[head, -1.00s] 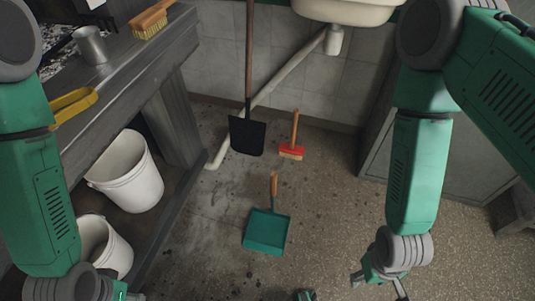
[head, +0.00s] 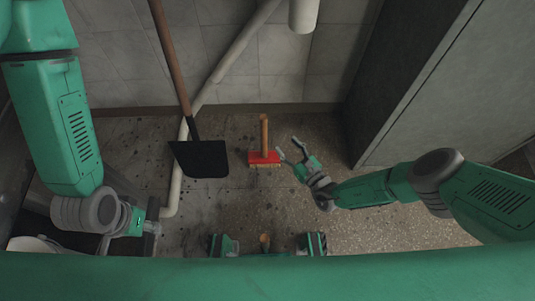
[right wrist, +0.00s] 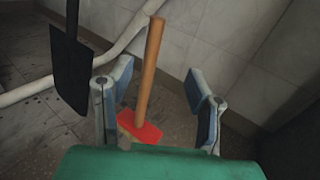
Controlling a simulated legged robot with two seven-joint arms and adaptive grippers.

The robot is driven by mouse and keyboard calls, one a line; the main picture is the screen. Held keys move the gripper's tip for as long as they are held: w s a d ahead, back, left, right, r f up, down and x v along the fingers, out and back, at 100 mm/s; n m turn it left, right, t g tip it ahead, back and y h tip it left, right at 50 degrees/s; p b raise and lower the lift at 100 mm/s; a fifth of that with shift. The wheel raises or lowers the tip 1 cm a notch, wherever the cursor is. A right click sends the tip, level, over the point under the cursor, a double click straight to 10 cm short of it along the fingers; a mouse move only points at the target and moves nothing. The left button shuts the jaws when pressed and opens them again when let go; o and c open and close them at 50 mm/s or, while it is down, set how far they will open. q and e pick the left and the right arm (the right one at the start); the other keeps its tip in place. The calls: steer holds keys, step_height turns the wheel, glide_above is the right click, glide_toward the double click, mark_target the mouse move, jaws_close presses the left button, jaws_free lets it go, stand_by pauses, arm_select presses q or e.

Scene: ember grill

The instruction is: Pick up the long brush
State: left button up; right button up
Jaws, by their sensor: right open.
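The long brush (head: 264,137) has a wooden handle and a red head with pale bristles. It stands upright on the floor near the back wall. My right gripper (head: 292,150) is open and empty, just right of the brush in the head view. In the right wrist view the brush handle (right wrist: 148,75) shows between the open fingers of my right gripper (right wrist: 160,78), with no visible grip on it. The lower part of the brush head is partly hidden there. My left gripper (head: 148,228) is at the lower left, away from the brush; its fingers are not clear.
A black shovel (head: 200,158) leans left of the brush; it also shows in the right wrist view (right wrist: 70,70). A pale pipe (head: 174,185) runs behind it. A grey cabinet (head: 420,80) stands at the right.

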mark_target(266, 126)
steer(key=b+x, duration=0.1)
steer(key=x, duration=0.1)
steer(key=b+x, duration=0.1)
steer(key=x, duration=0.2)
steer(key=a+b+x, duration=0.1)
steer(key=x, duration=0.2)
steer(key=shift+s, duration=0.25)
steer(key=shift+w+a+f+b, duration=0.1)
steer(key=shift+w+b, duration=0.3)
steer(key=shift+b, duration=0.15)
steer(key=b+x, duration=0.2)
steer(key=x, duration=0.1)
steer(key=shift+w+a+f+b, duration=0.15)
steer(key=shift+f+b, duration=0.1)
steer(key=shift+b, duration=0.1)
steer(key=shift+w+a, duration=0.2)
steer(key=shift+w, duration=0.1)
steer(key=shift+a+r, duration=0.15)
jaws_close()
